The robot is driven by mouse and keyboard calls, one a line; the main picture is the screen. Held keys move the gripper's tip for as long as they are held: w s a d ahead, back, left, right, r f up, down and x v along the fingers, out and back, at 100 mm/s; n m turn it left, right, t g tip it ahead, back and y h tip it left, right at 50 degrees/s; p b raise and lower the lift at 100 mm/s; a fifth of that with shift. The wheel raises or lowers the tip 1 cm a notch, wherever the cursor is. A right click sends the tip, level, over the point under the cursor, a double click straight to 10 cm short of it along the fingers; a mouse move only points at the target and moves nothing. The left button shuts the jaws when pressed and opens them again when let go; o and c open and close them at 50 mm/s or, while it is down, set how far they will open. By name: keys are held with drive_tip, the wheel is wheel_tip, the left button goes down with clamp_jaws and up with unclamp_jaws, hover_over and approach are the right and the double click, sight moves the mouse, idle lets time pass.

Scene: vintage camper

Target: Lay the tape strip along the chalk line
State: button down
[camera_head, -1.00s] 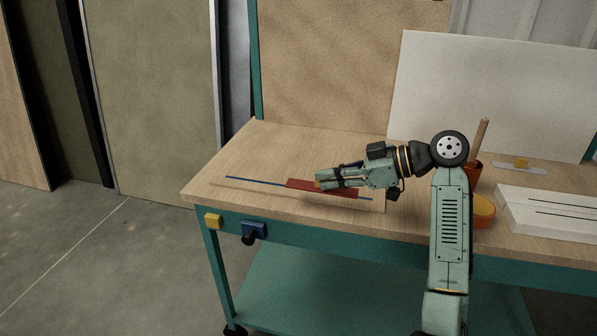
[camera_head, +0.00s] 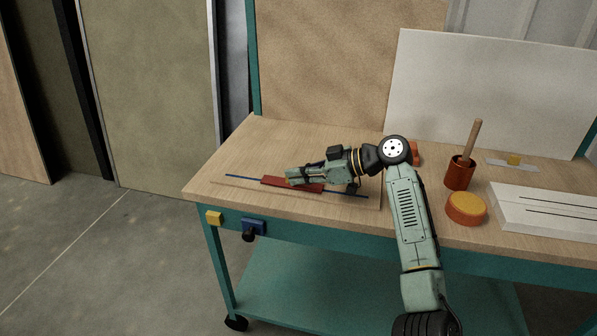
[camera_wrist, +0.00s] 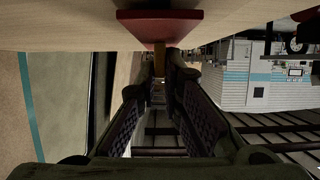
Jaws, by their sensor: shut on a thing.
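A flat red strip (camera_head: 272,182), which I take to be the tape strip, lies lengthwise over a thin blue line (camera_head: 240,177) on the wooden bench top. I take the blue line to be the chalk line; it shows beyond both ends of the strip. My gripper (camera_head: 290,177) is low over the strip and covers part of it. In the wrist view the red strip (camera_wrist: 160,25) is at the top, with a yellow-brown piece (camera_wrist: 159,62) below it. My gripper (camera_wrist: 160,75) is shut on that piece. Whether the strip touches the bench is hard to tell.
An orange cup (camera_head: 460,175) with a wooden stick, an orange tub (camera_head: 466,211) with a yellow top and a white slotted slab (camera_head: 545,215) stand to the right. A white board (camera_head: 490,90) leans behind. The bench's left end (camera_head: 215,165) is clear.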

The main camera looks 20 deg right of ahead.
drive_tip(key=shift+f, duration=0.15)
drive_tip(key=c, duration=1.7)
unclamp_jaws()
drive_tip(key=shift+r, duration=0.3)
drive_tip(key=p+v, duration=0.1)
drive_tip(key=v, duration=1.1)
drive_tip(key=shift+s+f+p, duration=0.1)
drive_tip(key=shift+f+p, duration=0.05)
drive_tip(key=shift+p, duration=0.2)
drive_tip(key=shift+a, duration=0.1)
